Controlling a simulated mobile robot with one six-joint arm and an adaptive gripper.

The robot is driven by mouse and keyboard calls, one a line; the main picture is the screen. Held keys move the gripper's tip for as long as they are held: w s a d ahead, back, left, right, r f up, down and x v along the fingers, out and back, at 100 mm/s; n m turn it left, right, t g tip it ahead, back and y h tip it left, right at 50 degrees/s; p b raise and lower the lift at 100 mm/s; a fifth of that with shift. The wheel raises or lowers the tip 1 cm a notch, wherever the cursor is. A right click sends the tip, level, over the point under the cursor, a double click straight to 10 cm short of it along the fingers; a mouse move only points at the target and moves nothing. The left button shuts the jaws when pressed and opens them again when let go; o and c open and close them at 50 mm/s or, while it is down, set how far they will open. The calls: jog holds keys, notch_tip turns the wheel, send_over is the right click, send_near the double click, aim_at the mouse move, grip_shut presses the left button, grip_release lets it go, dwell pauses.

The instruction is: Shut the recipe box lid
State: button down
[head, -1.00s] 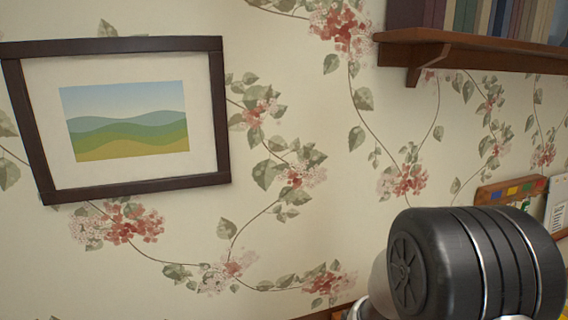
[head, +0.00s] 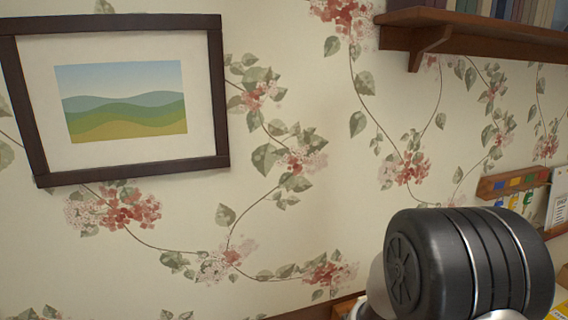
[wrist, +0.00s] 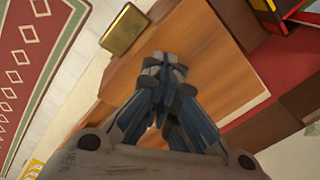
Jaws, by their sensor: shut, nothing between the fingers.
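No recipe box or lid can be made out for certain in either view. In the wrist view, my gripper (wrist: 163,68) is shut and empty, its fingertips together in front of a wooden surface (wrist: 190,35). A small gold-brown block-like object (wrist: 124,30) lies just up and left of the fingertips, apart from them in the picture. I cannot tell what it is. In the head view only a black joint of my arm shows at lower right, and the gripper is out of sight.
The head view shows a framed landscape (head: 218,95), a wall shelf with books (head: 470,30) and a small rack with coloured labels (head: 513,182). The wrist view shows a red patterned rug (wrist: 28,60) at left and a red and dark object (wrist: 285,30) at upper right.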

jog(key=shift+f+b, duration=1.15)
jog(key=shift+f, duration=0.45)
jog(key=shift+r, duration=0.15)
notch_tip(320, 180, up, 11)
jog(key=p, duration=0.8)
jog(key=shift+p, duration=0.35)
